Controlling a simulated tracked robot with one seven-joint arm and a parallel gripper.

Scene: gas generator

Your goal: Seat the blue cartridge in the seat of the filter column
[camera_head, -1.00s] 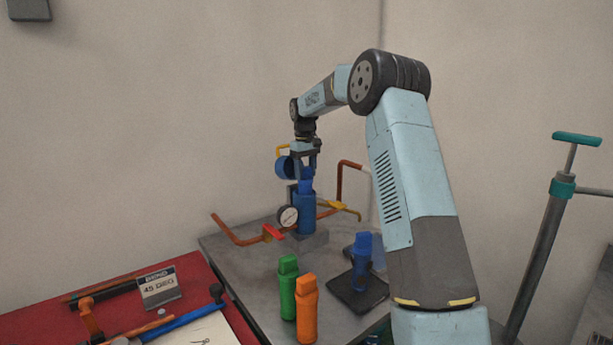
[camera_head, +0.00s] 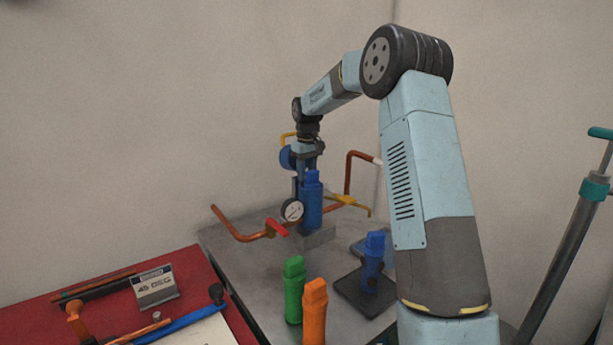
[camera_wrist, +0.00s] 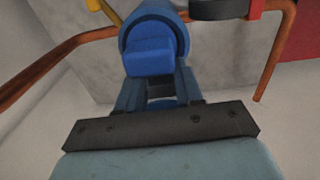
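The filter column (camera_head: 311,212) is a blue upright cylinder at the back of the bench. A blue cartridge (camera_head: 312,177) stands in its top, its block-shaped head showing above the rim. The wrist view shows the cartridge head (camera_wrist: 150,56) inside the blue column ring (camera_wrist: 133,32). How deep it sits is hidden. My gripper (camera_head: 309,166) is directly above the column, at the cartridge head. In the wrist view its fingers (camera_wrist: 159,88) lie at the near side of the head; whether they grip it is unclear. A round blue part (camera_head: 287,158) is beside my gripper.
Another blue cartridge (camera_head: 373,262) stands on a dark base (camera_head: 352,290). Green (camera_head: 294,290) and orange (camera_head: 314,312) cartridges stand at the bench front. A gauge (camera_head: 292,210), copper pipe (camera_head: 240,236), red valve handle (camera_head: 277,227) and yellow lever (camera_head: 346,201) crowd the column. A red tabletop (camera_head: 190,268) adjoins left.

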